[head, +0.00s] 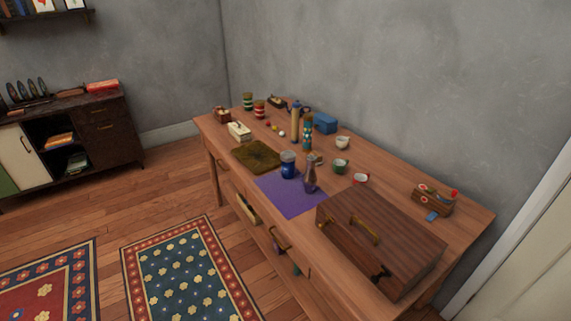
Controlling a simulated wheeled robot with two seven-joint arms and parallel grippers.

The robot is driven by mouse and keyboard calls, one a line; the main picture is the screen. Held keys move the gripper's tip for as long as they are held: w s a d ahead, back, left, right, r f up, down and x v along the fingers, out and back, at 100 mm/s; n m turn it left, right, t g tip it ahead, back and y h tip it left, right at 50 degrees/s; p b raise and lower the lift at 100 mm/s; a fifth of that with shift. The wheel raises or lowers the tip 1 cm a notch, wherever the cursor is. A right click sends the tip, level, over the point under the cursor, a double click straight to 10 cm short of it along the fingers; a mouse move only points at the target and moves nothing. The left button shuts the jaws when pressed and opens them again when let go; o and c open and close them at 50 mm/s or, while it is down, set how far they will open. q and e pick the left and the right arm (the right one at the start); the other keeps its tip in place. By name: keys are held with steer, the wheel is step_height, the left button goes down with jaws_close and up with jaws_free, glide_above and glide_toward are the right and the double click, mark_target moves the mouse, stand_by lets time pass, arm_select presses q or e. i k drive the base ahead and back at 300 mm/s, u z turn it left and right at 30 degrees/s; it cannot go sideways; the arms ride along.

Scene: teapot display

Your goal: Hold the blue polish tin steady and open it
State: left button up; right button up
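A small blue container with a pale grey top (288,171), which looks like the polish tin, stands upright at the back left of a purple cloth (285,197) on the wooden table. Its top appears to be on; the view is too small to show details. A dark purple-grey bottle (310,178) stands close to its right, also on the cloth. Neither of my grippers shows in the head view.
A large brown wooden case (400,238) fills the table's front right. An olive-brown mat (256,154) lies left of the cloth. A drawer below is partly open.

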mark_target(287, 168)
steer(key=u, duration=1.1)
steer(key=i, duration=3.25)
steer(key=z, duration=2.85)
